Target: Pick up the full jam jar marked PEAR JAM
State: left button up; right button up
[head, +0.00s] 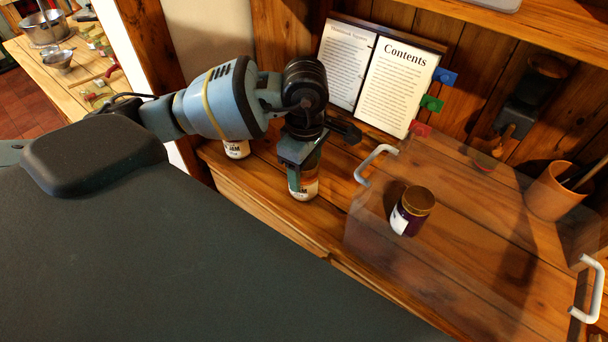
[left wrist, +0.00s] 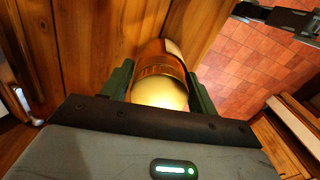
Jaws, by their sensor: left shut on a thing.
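My left gripper (head: 303,172) points down from above and is shut on a jam jar (head: 304,190) with a white label. Only "JAM" of the label can be read in the head view; the word above it is covered. In the left wrist view the held jar (left wrist: 160,90) has a gold lid and amber glass, between the two green fingers (left wrist: 160,88). I cannot tell whether its base touches the wooden surface. A second jar (head: 237,149) with a "JAM" label stands to the left, mostly hidden behind my arm.
A clear box (head: 470,250) with white handles (head: 376,163) is on the wooden shelf at right, with a dark purple jar (head: 411,211) seen through it. An open book (head: 385,75) stands behind the gripper. A terracotta pot (head: 552,192) is at far right.

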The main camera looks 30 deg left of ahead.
pick_arm(q)
jog(key=shift+c, duration=1)
pick_arm(e)
jog(key=shift+a, duration=0.1)
pick_arm(q)
jog(key=shift+r, duration=0.15)
